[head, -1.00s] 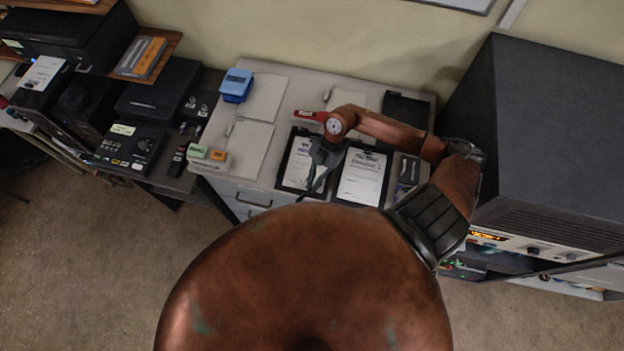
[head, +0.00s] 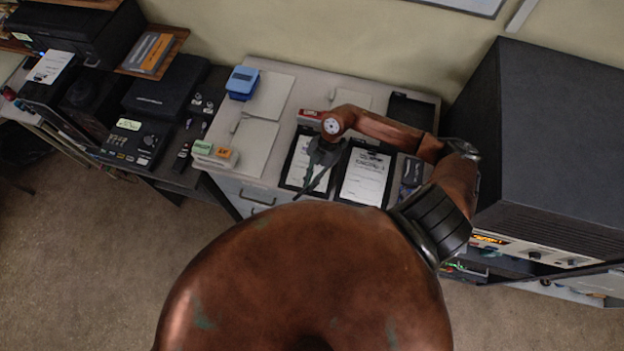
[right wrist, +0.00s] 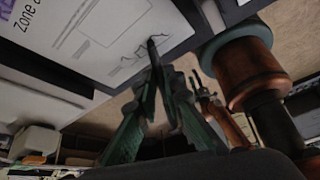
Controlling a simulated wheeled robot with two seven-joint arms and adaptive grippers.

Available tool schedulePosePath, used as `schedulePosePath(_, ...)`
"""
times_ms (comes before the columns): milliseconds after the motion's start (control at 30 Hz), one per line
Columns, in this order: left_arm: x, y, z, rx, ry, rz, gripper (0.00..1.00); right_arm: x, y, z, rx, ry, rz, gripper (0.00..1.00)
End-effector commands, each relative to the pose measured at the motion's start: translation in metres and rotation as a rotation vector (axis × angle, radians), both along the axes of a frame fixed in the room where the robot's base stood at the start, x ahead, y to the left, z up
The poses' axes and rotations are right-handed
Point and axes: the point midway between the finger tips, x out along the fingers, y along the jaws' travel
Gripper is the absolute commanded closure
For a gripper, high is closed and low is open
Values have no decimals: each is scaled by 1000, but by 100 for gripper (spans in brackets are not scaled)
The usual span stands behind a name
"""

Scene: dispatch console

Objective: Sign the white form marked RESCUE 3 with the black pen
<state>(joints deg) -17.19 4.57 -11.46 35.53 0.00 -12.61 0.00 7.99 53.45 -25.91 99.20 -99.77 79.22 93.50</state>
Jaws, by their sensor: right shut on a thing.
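My right gripper (head: 316,184) is over the lower right part of a white form (head: 299,164) on a black clipboard. In the right wrist view its green-grey fingers (right wrist: 160,98) are shut on a dark pen (right wrist: 155,50), mostly hidden between them. The pen's tip points at the form (right wrist: 75,55); I cannot tell whether it touches. A thin zigzag mark (right wrist: 130,50) shows on the paper beside the tip. A second white form (head: 365,178) lies on a clipboard to the right. My left gripper is out of view.
A tall dark cabinet (head: 560,140) stands close on the right of my right arm. A black tray (head: 411,112) sits at the back right of the desk. A blue box (head: 242,82), pale folders (head: 253,145) and small green and orange blocks (head: 203,147) are left of the forms.

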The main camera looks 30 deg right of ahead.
Motion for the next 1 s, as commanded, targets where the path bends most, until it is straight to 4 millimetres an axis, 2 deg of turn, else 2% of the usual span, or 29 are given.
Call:
schedulePosePath(233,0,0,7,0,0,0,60,0,0,7,-1,0,0,100)
schedulePosePath(1000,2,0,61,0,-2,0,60,0,0,67,0,0,1,100)
